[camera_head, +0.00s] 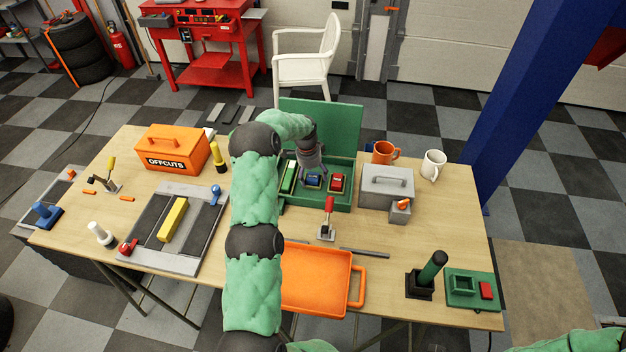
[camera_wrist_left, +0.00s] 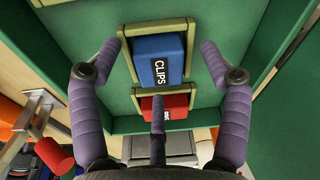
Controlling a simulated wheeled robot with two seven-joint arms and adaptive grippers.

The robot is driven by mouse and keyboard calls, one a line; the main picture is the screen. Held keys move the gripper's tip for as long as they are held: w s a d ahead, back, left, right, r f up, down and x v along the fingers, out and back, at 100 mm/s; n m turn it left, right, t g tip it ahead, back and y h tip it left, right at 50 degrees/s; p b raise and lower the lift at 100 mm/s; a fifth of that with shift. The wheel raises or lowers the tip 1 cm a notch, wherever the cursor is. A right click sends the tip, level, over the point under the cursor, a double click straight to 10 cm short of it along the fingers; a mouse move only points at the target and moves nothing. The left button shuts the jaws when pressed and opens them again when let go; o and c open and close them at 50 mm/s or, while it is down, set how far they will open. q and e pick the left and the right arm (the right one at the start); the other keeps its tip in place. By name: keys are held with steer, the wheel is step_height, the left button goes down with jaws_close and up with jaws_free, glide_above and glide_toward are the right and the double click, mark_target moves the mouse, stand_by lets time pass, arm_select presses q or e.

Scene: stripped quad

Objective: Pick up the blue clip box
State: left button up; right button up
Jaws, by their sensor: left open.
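The blue clip box (camera_head: 313,181) sits in a holder inside the open green case (camera_head: 328,201). In the left wrist view the blue box (camera_wrist_left: 158,58) carries a "CLIPS" label and lies between tan holder edges. My left gripper (camera_head: 311,164) is above the case, pointing down over the blue box and partly covering it. In the left wrist view the left gripper's purple fingers (camera_wrist_left: 160,62) are spread on either side of the blue box, open and empty. Contact cannot be told. My right gripper is not in view.
A red box (camera_head: 337,183) sits right beside the blue one in the case. The green lid (camera_head: 326,122) stands up behind. A grey box (camera_head: 386,186) stands right of the case, an orange offcuts box (camera_head: 172,150) farther left. An orange tray (camera_head: 318,279) lies in front.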

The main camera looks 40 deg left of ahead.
arm_select(q)
jaws_close()
steer(key=shift+r, duration=0.1)
stand_by(0.3)
